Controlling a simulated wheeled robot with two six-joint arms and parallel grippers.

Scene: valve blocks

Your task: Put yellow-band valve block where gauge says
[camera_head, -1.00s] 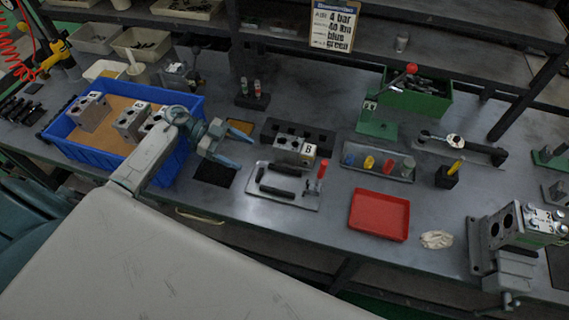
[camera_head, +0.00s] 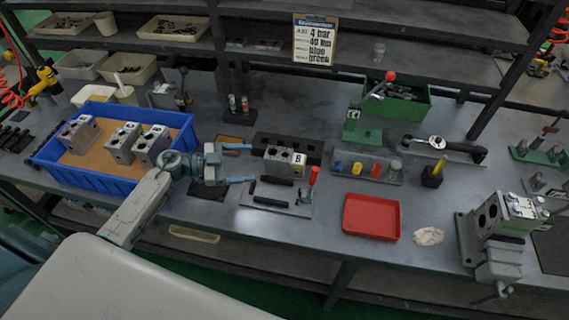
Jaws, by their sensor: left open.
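Three grey valve blocks stand in the blue crate (camera_head: 98,174) at the left: a left one (camera_head: 79,133), a middle one (camera_head: 122,143) and a right one (camera_head: 151,145). No yellow band can be made out on any block. My left gripper (camera_head: 252,165) is open and empty, its fingers pointing right, just left of block B. A sign (camera_head: 315,39) with "4 bar" and other lines hangs on the shelf. The gauge face cannot be read. My right gripper is not in view.
A red tray (camera_head: 371,216), a rag (camera_head: 428,236) and a vise-mounted block (camera_head: 502,215) are to the right. A green bin (camera_head: 402,105) stands behind.

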